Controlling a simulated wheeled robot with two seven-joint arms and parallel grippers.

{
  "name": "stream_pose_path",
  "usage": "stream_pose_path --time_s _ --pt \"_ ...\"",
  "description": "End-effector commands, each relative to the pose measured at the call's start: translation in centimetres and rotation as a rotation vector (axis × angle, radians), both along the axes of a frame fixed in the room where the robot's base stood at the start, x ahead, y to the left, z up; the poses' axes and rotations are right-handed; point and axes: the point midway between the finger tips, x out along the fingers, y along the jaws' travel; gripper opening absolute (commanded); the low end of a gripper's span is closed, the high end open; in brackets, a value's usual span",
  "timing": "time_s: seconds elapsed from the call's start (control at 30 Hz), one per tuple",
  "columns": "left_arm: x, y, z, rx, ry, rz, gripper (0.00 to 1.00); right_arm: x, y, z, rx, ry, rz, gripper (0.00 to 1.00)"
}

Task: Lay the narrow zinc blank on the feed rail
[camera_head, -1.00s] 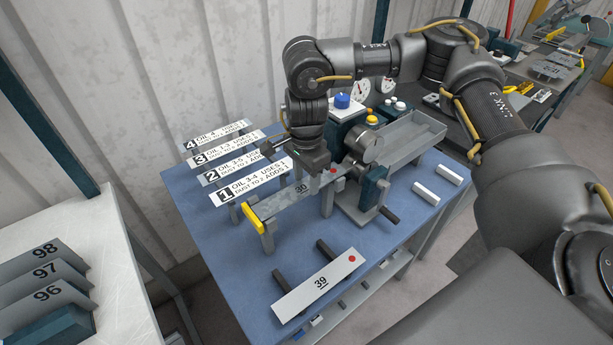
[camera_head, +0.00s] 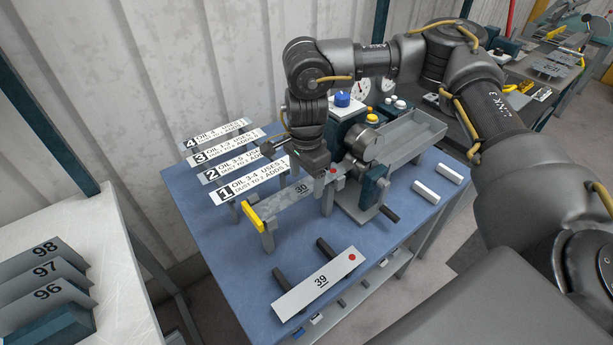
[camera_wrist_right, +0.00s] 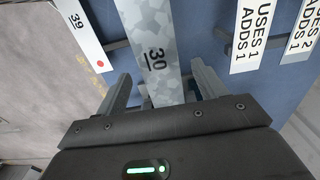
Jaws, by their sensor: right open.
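The narrow zinc blank (camera_head: 287,202), a mottled grey strip marked 30, lies along the feed rail in front of the rollers. A yellow stop (camera_head: 254,218) is at the rail's near left end. In the right wrist view the blank (camera_wrist_right: 150,22) runs lengthwise between my fingers. My right gripper (camera_wrist_right: 163,88) is open, with a finger on each side of the blank and visible gaps beside it. In the head view the right gripper (camera_head: 312,168) is over the blank's far part, partly hiding it. My left gripper is not in view.
A plate marked 39 (camera_head: 300,293) with a red dot lies on two dark bars at the front. Several labelled strips (camera_head: 250,185) lie at the left. A crank handle (camera_head: 390,213) and a grey tray (camera_head: 415,139) are at the right. Blue tabletop (camera_head: 225,262) is clear at front left.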

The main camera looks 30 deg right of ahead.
Motion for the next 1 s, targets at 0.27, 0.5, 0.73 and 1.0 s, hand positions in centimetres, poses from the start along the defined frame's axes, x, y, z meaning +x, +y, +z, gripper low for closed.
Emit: stream_pose_path --time_s 0.27,0.5,0.73,1.0 --pt "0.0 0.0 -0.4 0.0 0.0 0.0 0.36 0.1 0.0 2.1 0.0 -0.006 0.001 0.7" --pt "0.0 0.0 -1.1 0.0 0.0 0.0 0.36 0.1 0.0 6.8 -0.001 -0.006 0.0 0.7" --pt "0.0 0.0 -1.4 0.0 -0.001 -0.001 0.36 0.1 0.0 10.0 -0.001 -0.003 -0.001 0.7" --pt "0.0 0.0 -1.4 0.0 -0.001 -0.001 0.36 0.0 0.0 10.8 0.0 0.0 -0.001 0.7"
